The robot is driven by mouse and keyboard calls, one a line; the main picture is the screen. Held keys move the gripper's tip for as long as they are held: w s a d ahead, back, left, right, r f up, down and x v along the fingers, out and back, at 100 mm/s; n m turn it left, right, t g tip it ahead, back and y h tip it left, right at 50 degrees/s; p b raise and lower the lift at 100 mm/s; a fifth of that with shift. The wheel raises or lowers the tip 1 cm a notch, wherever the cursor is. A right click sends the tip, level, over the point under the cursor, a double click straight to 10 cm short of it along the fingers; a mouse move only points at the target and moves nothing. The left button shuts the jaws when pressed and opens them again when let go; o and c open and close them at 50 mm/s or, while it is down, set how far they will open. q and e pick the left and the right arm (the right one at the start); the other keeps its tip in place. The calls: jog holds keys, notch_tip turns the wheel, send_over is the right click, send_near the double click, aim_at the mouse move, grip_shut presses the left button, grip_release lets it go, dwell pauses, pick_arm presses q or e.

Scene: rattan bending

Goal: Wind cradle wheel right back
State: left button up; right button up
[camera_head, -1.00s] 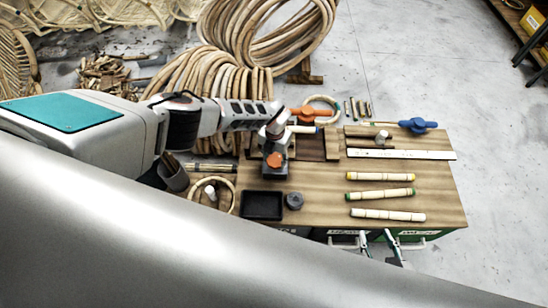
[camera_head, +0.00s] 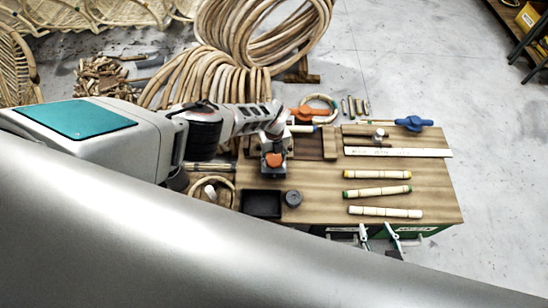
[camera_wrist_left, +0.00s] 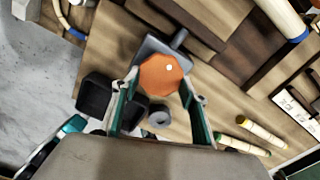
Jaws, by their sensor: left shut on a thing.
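The orange, many-sided wheel (camera_wrist_left: 163,75) sits on a small grey block (camera_wrist_left: 180,42), which I take to be the cradle. In the head view the orange wheel (camera_head: 274,160) shows at the left part of the wooden bench, just above the black tray. My left gripper (camera_wrist_left: 160,86) has its green-lined fingers on either side of the wheel and is shut on it. In the head view my left gripper (camera_head: 272,145) covers part of the block. Which way the wheel is turned cannot be told. My right gripper is not in view.
The black tray (camera_head: 261,204) and a dark round piece (camera_head: 293,198) lie close below the wheel. Several rattan pieces (camera_head: 379,191) lie at the right. An orange-handled piece (camera_head: 307,113), a blue-handled piece (camera_head: 413,124) and a white ruler (camera_head: 398,152) are further back.

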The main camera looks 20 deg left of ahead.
aim_at(275, 160)
pick_arm(q)
jog(key=shift+w+n, duration=0.1)
jog(key=shift+n, duration=0.2)
dwell(0.4)
jog(key=o, duration=1.1)
jog(key=shift+w+r, duration=0.25)
jog(key=shift+r, duration=0.3)
jog(key=shift+s+r, duration=0.2)
jog(key=shift+r, duration=0.45)
notch_tip(275, 160, up, 10)
jog(key=shift+s+f, duration=0.1)
jog(key=shift+f, duration=0.05)
